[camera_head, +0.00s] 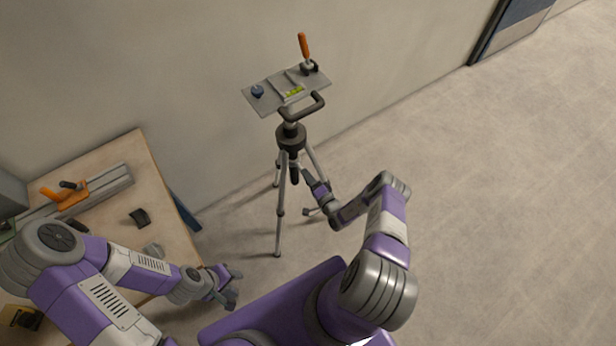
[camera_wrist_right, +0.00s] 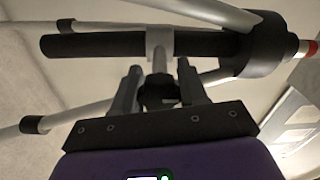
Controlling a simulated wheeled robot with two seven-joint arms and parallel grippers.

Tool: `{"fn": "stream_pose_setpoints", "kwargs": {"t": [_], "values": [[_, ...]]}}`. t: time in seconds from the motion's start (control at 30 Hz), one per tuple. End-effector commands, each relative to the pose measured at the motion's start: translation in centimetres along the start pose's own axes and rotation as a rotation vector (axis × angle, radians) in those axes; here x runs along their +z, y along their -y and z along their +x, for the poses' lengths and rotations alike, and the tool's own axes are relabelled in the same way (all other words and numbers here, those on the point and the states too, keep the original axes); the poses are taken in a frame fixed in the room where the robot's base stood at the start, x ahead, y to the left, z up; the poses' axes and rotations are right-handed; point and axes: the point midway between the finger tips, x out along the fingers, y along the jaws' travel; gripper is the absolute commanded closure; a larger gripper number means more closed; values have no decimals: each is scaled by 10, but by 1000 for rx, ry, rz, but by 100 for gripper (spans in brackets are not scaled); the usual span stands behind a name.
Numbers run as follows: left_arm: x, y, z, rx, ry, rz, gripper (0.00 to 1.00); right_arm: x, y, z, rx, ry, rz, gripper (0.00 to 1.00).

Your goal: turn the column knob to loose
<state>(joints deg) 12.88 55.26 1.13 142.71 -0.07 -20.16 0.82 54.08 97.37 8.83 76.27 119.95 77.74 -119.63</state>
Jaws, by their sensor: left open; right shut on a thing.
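The tripod (camera_head: 281,190) stands by the wall and carries a tilted grey plate (camera_head: 262,102). In the right wrist view its dark centre column (camera_wrist_right: 105,44) runs across the picture through a light grey collar (camera_wrist_right: 160,40). The dark column knob (camera_wrist_right: 158,92) sits below that collar, between the two fingers of my right gripper (camera_wrist_right: 158,84). My right gripper also shows in the head view (camera_head: 307,173), beside the column under the tripod's hub; the knob is too small to make out there. My left gripper (camera_head: 233,286) is open and empty by the workbench's right edge.
The plate bears an orange-handled clamp (camera_head: 304,46), a yellow-green level (camera_head: 295,92) and a blue knob (camera_head: 257,90); a dark handle (camera_head: 305,107) sticks out in front. A wooden workbench (camera_head: 110,200) with an orange tool (camera_head: 66,193) is at left. Floor at right is clear.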

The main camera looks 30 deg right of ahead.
Motion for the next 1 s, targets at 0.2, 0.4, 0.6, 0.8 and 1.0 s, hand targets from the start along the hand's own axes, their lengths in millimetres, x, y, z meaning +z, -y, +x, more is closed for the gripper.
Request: {"fn": "stream_pose_setpoints", "kwargs": {"t": [0.2, 0.4, 0.6, 0.8, 1.0], "values": [[0, 0, 0, 0, 0, 0, 57, -2, -1, -1, 3, -2, -7, 88], [0, 0, 0, 0, 0, 0, 57, -2, -1, -1, 3, -3, -7, 55], [0, 0, 0, 0, 0, 0, 57, -1, -1, 0, 1, -2, -5, 33], [0, 0, 0, 0, 0, 0, 57, -1, 0, 0, 1, -1, -4, 33], [0, -2, -5, 0, 0, 0, 57, -1, 0, -19, 4, -1, -3, 33]]}}
